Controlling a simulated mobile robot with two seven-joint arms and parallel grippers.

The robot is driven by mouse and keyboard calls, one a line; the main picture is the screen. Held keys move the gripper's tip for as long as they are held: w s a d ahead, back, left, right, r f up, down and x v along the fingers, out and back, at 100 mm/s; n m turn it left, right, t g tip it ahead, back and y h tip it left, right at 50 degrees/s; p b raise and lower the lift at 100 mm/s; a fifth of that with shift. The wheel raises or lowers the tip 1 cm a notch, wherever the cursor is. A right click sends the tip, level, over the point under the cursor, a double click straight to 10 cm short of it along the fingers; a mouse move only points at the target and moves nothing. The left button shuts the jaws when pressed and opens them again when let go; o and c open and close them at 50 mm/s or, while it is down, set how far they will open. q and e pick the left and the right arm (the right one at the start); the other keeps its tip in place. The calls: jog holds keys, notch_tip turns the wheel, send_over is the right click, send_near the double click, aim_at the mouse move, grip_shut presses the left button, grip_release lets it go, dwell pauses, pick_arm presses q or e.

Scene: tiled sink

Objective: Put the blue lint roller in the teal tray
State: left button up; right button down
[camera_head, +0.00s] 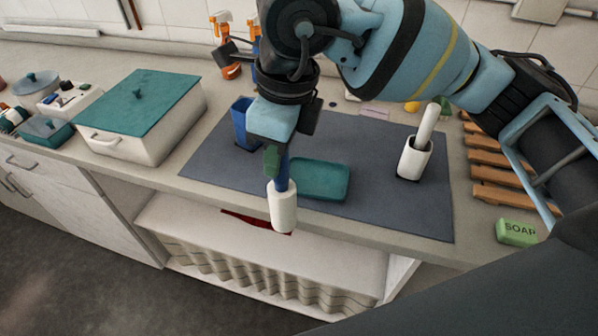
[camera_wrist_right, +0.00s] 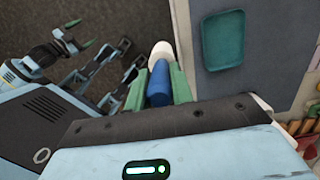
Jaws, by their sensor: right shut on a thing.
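The blue lint roller (camera_head: 283,207) has a blue handle and a white roll. My right gripper (camera_head: 277,163) is shut on its blue handle, and the white roll hangs downward. In the head view the roll appears over the counter's front edge, left of the teal tray. The teal tray (camera_head: 336,195) lies on the dark mat and looks empty. In the right wrist view the handle (camera_wrist_right: 159,84) sits between the green fingers, and the tray (camera_wrist_right: 223,64) is to the right, apart from the roller. My left gripper (camera_wrist_right: 80,34) shows at upper left there, its green fingertips apart and empty.
The dark mat (camera_head: 222,160) also holds a blue container (camera_head: 241,124) and a white holder (camera_head: 413,160) with a white stick. Green soap (camera_head: 517,232) and a wooden rack (camera_head: 490,160) are at right. A teal-lidded white box (camera_head: 150,128) stands at left.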

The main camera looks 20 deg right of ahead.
jog(key=w+d+f, duration=0.1)
jog(key=w+d, duration=0.6)
jog(key=w, duration=0.6)
jog(key=shift+d+f, duration=0.15)
jog(key=shift+d, duration=0.05)
jog(key=shift+w, duration=0.1)
jog(key=shift+w+d+f+p, duration=0.1)
jog(key=shift+w+f+p, duration=0.05)
jog(key=shift+f, duration=0.75)
jog(key=shift+w+d+f+p, duration=0.1)
jog(key=shift+w+f+p, duration=0.05)
jog(key=shift+f, duration=0.7)
jog(key=shift+f, duration=0.2)
jog(key=c, duration=1.2)
grip_release()
